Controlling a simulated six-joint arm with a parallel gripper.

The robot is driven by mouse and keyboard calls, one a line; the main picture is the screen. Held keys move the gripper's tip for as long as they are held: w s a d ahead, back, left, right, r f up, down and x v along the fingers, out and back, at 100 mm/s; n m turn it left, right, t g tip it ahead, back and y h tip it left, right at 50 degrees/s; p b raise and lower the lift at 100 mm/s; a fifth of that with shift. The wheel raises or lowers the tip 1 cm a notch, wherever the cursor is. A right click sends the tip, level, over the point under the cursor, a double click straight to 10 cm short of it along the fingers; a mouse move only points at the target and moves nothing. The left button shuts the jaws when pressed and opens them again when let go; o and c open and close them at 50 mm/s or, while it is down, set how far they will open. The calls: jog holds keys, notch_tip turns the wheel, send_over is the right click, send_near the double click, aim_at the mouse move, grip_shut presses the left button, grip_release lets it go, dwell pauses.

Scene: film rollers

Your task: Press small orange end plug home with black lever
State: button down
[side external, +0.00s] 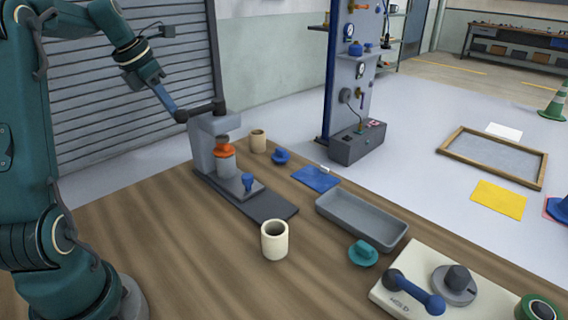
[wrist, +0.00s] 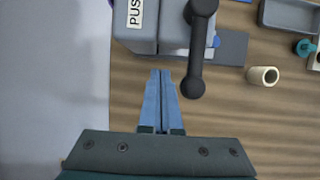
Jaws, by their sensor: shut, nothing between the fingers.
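The grey press (side external: 203,150) stands at the far left of the wooden table. Its black lever (side external: 207,109) lies across the top, and the lever (wrist: 196,55) also shows in the wrist view with a rounded knob at its near end. The orange end plug (side external: 224,150) sits on top of a grey cylinder (side external: 226,168) under the press head; how far it is seated I cannot tell. My gripper (side external: 180,116) is shut and empty, close by the lever's left end. In the wrist view my gripper (wrist: 160,72) points at the press, left of the lever and apart from it.
Cream rollers stand behind the press (side external: 258,141) and in front of it (side external: 274,241). A blue plug (side external: 248,183) is on the press base. A grey tray (side external: 358,222), teal plug (side external: 363,253) and cream panel (side external: 420,290) are to the right. The left table area is clear.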

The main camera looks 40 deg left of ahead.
aim_at(180, 118)
jog(key=shift+s+d, duration=0.2)
jog(key=shift+d, duration=1.3)
jog(key=shift+d, duration=0.95)
jog(key=shift+w+d, duration=0.15)
jog(key=shift+d, duration=0.55)
jog(key=shift+s+a+r, duration=0.1)
jog(key=shift+s+a, duration=0.35)
jog(key=shift+a, duration=0.15)
